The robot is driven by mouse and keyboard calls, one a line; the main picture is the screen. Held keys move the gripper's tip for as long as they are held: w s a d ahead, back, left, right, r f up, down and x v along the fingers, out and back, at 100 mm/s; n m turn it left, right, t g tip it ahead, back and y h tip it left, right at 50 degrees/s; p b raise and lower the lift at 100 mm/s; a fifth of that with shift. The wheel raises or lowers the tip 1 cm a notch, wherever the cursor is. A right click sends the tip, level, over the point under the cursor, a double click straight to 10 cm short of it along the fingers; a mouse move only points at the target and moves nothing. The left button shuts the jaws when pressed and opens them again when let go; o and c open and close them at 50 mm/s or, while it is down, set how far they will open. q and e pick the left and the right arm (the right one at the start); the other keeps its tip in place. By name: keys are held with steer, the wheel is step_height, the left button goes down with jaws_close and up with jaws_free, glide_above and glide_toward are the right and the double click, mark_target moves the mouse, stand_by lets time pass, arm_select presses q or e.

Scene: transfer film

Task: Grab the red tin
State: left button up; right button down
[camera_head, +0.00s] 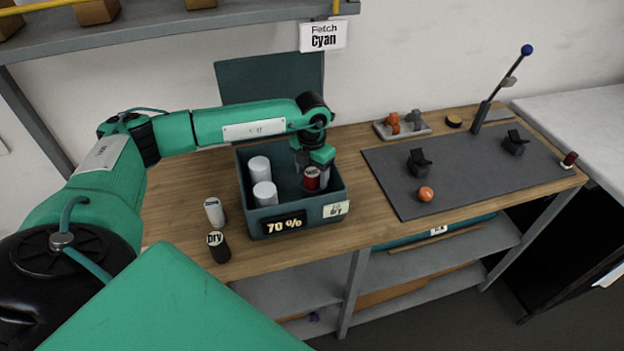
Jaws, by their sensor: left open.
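The red tin (311,180) stands upright in the right part of a dark teal box (335,199) on the wooden bench. Its pale lid faces up. My left gripper (312,167) reaches down into the box right at the tin, its jaws around or just above the tin's top. It is open; I cannot tell whether a finger touches the tin. The gripper hides part of the box's back right corner. My right gripper is not in view.
Two white tins (264,194) stand in the box's left part. A white tin (214,211) and a black tin (218,246) stand left of the box. A grey mat (470,170) with black holders and an orange ball (425,194) lies to the right. An overhead shelf (150,35) hangs above.

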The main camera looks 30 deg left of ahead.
arm_select(q)
steer(key=shift+f, duration=0.3)
steer(key=c, duration=1.2)
steer(key=shift+r, duration=0.1)
steer(key=shift+c, duration=0.2)
